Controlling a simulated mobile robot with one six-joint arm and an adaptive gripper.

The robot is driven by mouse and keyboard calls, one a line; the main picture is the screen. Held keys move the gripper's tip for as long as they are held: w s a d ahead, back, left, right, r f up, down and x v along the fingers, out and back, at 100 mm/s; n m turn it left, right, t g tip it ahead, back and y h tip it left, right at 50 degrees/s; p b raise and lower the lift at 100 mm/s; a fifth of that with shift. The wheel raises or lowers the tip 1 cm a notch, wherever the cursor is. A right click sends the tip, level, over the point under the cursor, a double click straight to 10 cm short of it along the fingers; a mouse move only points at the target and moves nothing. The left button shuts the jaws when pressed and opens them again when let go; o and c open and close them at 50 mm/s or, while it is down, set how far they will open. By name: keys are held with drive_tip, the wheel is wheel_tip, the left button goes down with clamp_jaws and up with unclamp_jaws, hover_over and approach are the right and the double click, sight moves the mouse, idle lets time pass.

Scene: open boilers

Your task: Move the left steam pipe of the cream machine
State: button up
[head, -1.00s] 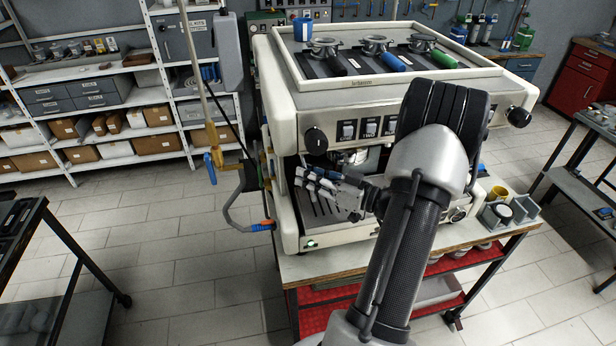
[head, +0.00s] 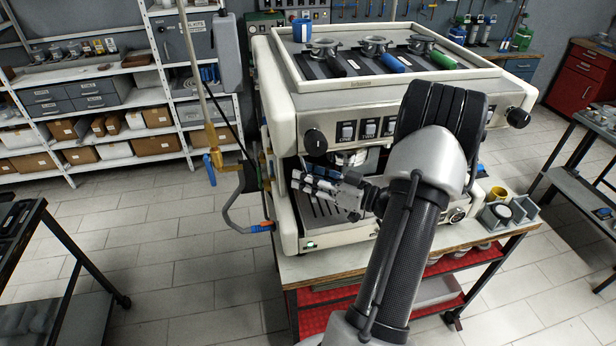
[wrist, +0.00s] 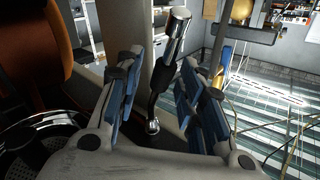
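The cream machine (head: 385,95) stands on a bench, and my gripper (head: 302,180) is at its front left, above the drip tray. In the wrist view my gripper (wrist: 163,68) is open, its two blue-padded fingers spread apart. The left steam pipe (wrist: 158,85), with a dark sleeve and a bright metal end, shows in the gap between the fingers. It looks apart from both pads, though its depth between them is hard to judge. In the head view my gripper and arm hide much of the machine's front, and the pipe is hardly distinguishable there.
A black knob (head: 315,140) sits just above my gripper. A brass valve with a grey hose (head: 232,215) hangs left of the machine. Grey containers (head: 495,215) and a yellow cup (head: 498,193) stand on the bench's right.

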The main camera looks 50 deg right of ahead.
drive_tip(key=shift+s, duration=0.1)
drive_tip(key=s+d, duration=0.2)
drive_tip(key=s, duration=0.9)
drive_tip(key=shift+s, duration=0.35)
